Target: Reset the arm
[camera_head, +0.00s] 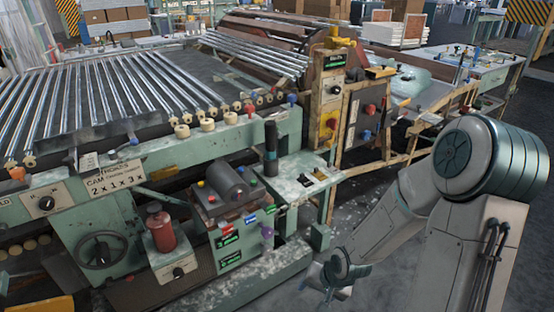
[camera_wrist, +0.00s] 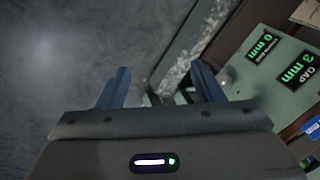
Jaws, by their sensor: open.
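My arm is at the right of the head view, bent downward. My gripper (camera_head: 326,281) hangs low over the grey floor, just right of the green machine's base (camera_head: 225,284). In the wrist view my gripper (camera_wrist: 162,82) has its two blue fingers apart, with nothing between them but floor and a worn green base edge beyond. The fingertips look clear of the machine, though the exact gap cannot be told.
The green tubing machine (camera_head: 150,155) with glass tubes fills the left. Its display panel (camera_wrist: 290,68) is near the gripper's right in the wrist view. A yellowish control cabinet (camera_head: 330,125) stands behind. Grey floor (camera_head: 385,280) lies around the gripper.

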